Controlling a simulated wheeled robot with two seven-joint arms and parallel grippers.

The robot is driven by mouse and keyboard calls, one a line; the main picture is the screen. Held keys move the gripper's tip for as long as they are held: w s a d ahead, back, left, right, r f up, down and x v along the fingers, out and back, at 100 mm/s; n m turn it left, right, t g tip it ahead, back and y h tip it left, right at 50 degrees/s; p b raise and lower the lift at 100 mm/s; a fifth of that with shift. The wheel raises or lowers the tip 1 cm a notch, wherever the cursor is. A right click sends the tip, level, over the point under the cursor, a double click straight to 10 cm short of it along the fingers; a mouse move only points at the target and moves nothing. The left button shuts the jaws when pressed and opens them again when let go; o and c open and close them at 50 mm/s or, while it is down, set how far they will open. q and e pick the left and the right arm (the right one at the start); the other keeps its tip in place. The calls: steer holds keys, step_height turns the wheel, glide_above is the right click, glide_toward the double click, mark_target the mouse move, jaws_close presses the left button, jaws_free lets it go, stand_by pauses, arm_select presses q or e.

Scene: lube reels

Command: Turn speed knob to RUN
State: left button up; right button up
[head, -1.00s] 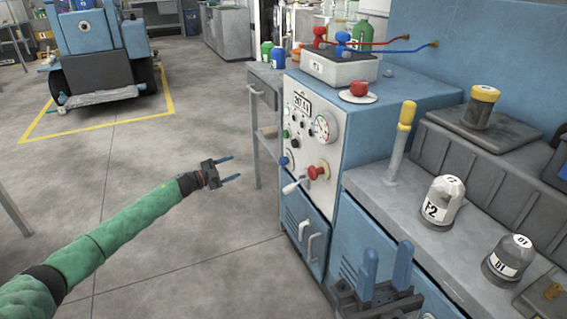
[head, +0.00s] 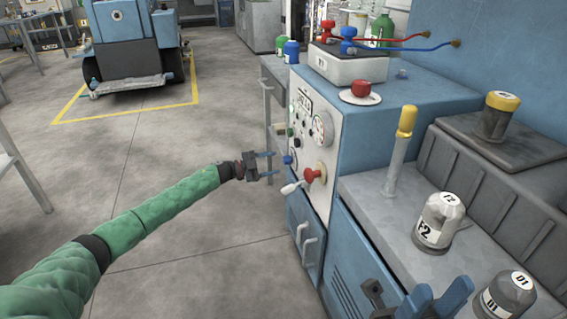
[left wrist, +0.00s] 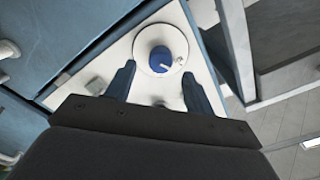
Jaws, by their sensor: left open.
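The blue speed knob (head: 288,160) sits low on the white front panel of the blue machine. In the left wrist view the knob (left wrist: 158,57) is a blue disc with a white pointer mark on a round white dial plate; no RUN lettering can be read. My left gripper (head: 275,164) is open and empty in front of the panel. In the left wrist view its two blue fingers (left wrist: 159,76) stand wide apart on either side below the knob, not closed on it. My right gripper (head: 438,298) is open and empty at the bottom right.
A red knob (head: 315,175) and a white-tipped lever (head: 291,188) stick out right beside the blue knob. A gauge (head: 322,128) and small buttons are above.

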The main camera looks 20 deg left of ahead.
mark_target(287, 160)
arm_select(q)
steer(key=shift+b+x, duration=0.35)
steer(key=shift+x, duration=1.9)
steer(key=c, duration=1)
steer(key=shift+o, duration=0.2)
steer(key=shift+m, duration=0.4)
steer(key=m+b, duration=0.2)
steer(key=m, duration=0.9)
steer(key=shift+f, duration=0.1)
